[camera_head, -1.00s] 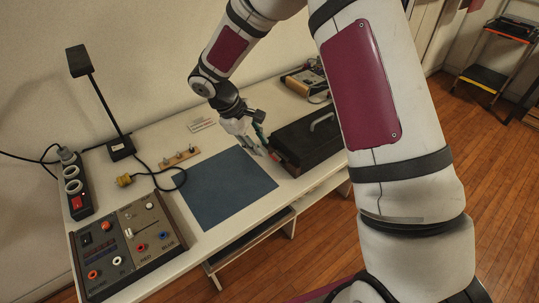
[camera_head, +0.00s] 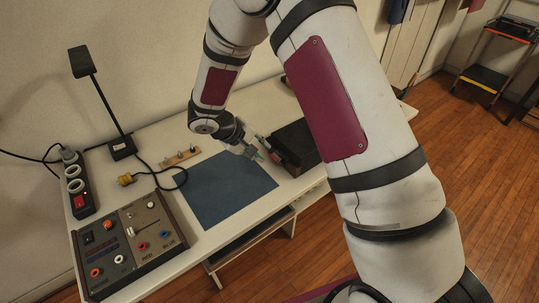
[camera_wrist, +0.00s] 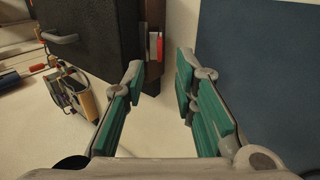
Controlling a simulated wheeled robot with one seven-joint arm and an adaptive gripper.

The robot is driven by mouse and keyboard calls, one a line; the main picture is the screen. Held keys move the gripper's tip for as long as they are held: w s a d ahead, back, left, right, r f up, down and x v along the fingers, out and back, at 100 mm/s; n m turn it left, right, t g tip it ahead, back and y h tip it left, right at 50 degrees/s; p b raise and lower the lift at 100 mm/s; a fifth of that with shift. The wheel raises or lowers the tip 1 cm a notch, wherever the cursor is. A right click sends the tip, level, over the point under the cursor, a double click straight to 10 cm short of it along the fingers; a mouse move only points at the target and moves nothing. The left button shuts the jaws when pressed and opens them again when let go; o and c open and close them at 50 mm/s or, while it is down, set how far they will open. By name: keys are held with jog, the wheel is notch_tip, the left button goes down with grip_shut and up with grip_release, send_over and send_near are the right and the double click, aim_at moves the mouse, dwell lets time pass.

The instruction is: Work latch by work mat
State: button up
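A black case (camera_head: 297,145) stands on the table just right of the blue work mat (camera_head: 225,195). In the wrist view the case (camera_wrist: 95,35) fills the upper left, and the mat (camera_wrist: 260,80) lies at the right. A small latch with a red part (camera_wrist: 160,46) and a pale plate beside it sits on the case's side facing the mat. My gripper (camera_wrist: 161,72) is open and empty, its green-padded fingers apart, with the latch showing beyond the gap between them. In the head view my gripper (camera_head: 256,155) is beside the case, over the mat's far right corner; no contact is visible.
A control box (camera_head: 128,245) with knobs and a slider stands at the front left. A power strip (camera_head: 78,188), a desk lamp (camera_head: 100,100) and a wooden peg strip (camera_head: 180,158) are behind it. The mat is bare. In the wrist view, a device (camera_wrist: 75,95) lies beyond the case.

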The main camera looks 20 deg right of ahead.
aim_at(272, 157)
jog(key=shift+x, duration=3.15)
grip_shut()
